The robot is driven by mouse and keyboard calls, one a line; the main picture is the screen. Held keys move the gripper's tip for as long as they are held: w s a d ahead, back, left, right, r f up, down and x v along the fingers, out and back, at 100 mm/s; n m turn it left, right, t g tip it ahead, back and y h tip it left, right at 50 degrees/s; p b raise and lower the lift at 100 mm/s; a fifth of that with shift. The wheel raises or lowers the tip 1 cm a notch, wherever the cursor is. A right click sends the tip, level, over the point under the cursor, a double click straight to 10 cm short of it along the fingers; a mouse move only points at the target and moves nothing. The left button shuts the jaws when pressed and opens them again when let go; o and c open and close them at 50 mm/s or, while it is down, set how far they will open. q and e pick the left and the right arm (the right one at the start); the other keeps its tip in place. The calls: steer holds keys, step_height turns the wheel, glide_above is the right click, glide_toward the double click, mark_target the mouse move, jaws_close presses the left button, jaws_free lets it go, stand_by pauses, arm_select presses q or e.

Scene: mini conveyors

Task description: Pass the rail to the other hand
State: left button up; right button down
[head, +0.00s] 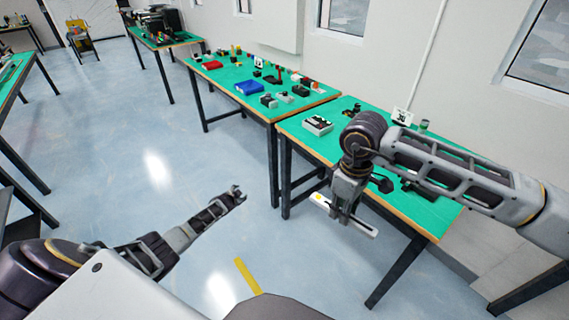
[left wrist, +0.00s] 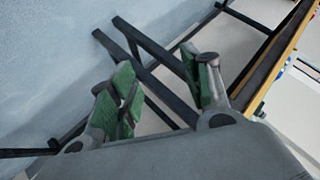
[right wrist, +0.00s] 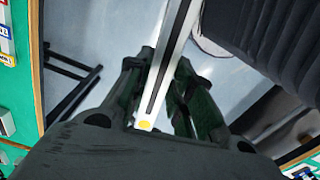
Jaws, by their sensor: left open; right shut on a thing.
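The rail (head: 358,221) is a white bar with a dark groove along it and a yellow dot at one end. My right gripper (head: 346,212) is shut on it and holds it in the air just off the front edge of the near table. In the right wrist view, the rail (right wrist: 169,67) runs between the green fingers of my right gripper (right wrist: 160,98). My left gripper (head: 238,192) is open and empty above the floor, to the left of the rail and apart from it. The left wrist view shows the spread green fingers of my left gripper (left wrist: 162,88) with nothing between them.
The near green table (head: 440,212) stands under my right arm, with a grey device (head: 317,125) on it. A second green table (head: 226,76) beyond it carries a blue bin (head: 249,88), a red bin (head: 212,65) and small parts. The floor (head: 130,150) at left is clear.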

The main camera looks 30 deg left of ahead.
arm_select(q)
steer(key=w+a+r+m+t, duration=0.1)
steer(key=w+r+t, duration=0.1)
steer(key=w+r, duration=0.5)
steer(key=w+r+m+t+h, duration=0.1)
steer(key=w+r+m+t, duration=0.1)
steer(key=r, duration=0.9)
steer(key=w+a+r+m+t, duration=0.1)
steer(key=w+r+t, duration=0.1)
steer(key=w+r, duration=0.5)
steer(key=d+r+m+t+h, duration=0.1)
steer(key=d+r+m+h, duration=0.25)
steer(key=r, duration=0.65)
steer(key=d+r+m+t+h, duration=0.25)
steer(key=d+r+h, duration=0.2)
steer(key=r, duration=0.55)
steer(key=s+d+r+m+g+h, duration=0.2)
steer(key=s+d+m+g+h, duration=0.3)
steer(key=d, duration=0.6)
steer(key=s+d+r+m+g+h, duration=0.3)
steer(key=s+d+m+g+h, duration=0.25)
steer(key=d, duration=0.55)
steer(key=s+d+f+n+g+y, duration=0.1)
steer(key=s+d+f+n+g, duration=0.1)
steer(key=s+g, duration=0.4)
steer(key=s+d+f+n+g+y, duration=0.2)
steer(key=s+f+g, duration=0.2)
steer(key=s, duration=0.9)
steer(key=shift+d+f+g, duration=0.2)
steer(key=shift+g, duration=1)
